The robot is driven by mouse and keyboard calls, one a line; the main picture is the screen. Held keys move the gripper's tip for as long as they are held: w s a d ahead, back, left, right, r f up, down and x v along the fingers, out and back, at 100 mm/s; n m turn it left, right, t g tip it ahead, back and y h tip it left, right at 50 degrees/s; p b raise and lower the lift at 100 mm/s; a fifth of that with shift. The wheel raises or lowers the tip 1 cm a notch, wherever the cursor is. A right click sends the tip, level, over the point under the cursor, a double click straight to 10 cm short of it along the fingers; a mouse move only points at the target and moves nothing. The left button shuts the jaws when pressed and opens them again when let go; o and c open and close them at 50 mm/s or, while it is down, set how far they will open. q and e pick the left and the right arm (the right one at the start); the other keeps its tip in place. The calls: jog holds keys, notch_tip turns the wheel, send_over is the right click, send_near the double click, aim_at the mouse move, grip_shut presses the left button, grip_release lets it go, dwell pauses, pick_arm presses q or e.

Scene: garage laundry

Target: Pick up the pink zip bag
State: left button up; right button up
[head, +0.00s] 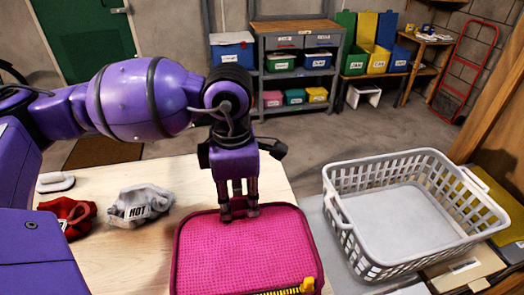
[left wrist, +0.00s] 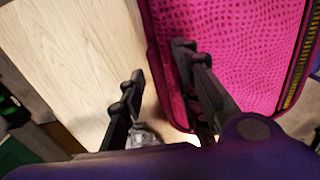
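The pink zip bag (head: 245,252) lies flat on the light wooden table. It has a dotted pink face, a dark red rim and a yellow zip with a yellow pull at its near edge. My left gripper (head: 239,212) points down at the bag's far edge. In the left wrist view the bag (left wrist: 245,50) fills the upper right. There the gripper's fingers (left wrist: 159,62) are spread, one over the pink face and one over the bare wood beyond the rim. Whether the fingers touch the bag, I cannot tell. My right gripper is not in view.
A grey cloth item labelled HOT (head: 140,205) and a red one (head: 68,215) lie left of the bag on the table (head: 110,180). A white laundry basket (head: 405,210) stands at the right. Shelves with bins (head: 295,60) stand at the back, beyond open floor.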

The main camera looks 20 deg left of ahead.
pick_arm(q)
grip_shut()
dwell(0.5)
